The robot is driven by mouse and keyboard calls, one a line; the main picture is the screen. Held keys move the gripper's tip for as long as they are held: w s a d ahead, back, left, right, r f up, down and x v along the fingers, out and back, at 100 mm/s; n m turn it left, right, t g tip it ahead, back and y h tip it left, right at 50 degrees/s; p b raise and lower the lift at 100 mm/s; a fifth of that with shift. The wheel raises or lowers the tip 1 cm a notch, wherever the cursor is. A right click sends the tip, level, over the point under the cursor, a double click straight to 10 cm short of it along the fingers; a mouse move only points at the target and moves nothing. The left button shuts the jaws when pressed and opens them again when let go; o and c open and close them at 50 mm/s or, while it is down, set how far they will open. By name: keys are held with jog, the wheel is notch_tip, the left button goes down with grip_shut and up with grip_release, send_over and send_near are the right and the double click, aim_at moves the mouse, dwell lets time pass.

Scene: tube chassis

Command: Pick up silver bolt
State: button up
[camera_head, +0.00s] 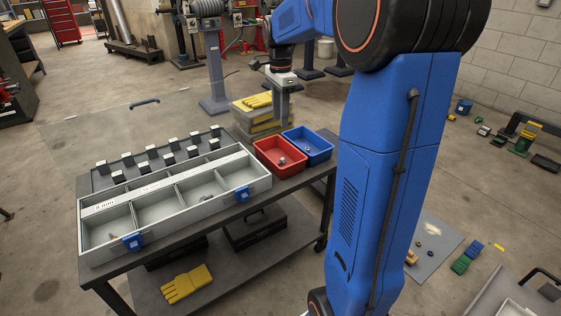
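Small grey metal parts lie in the long grey divided tray (163,231) on the workbench. One small part (114,236) is in the left compartment and another (206,197) is further right. A grey metal piece (282,160) lies in the red bin (266,145), and a small grey piece (303,144) lies in the blue bin (321,147). I cannot tell which of these is the silver bolt. My gripper (281,120) points down near the back of the two bins, apart from the tray. Its fingertips are too small to read.
Blue clamps (133,242) sit on the tray's front wall. Stacked boxes with yellow gloves (257,101) stand behind the bins. A clear panel (100,118) rises behind the bench. A yellow glove (187,284) lies on the lower shelf.

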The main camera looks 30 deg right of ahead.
aim_at(280, 161)
jog(key=f, duration=1.7)
jog(key=shift+w+f, duration=0.2)
jog(key=shift+w, duration=0.05)
grip_shut()
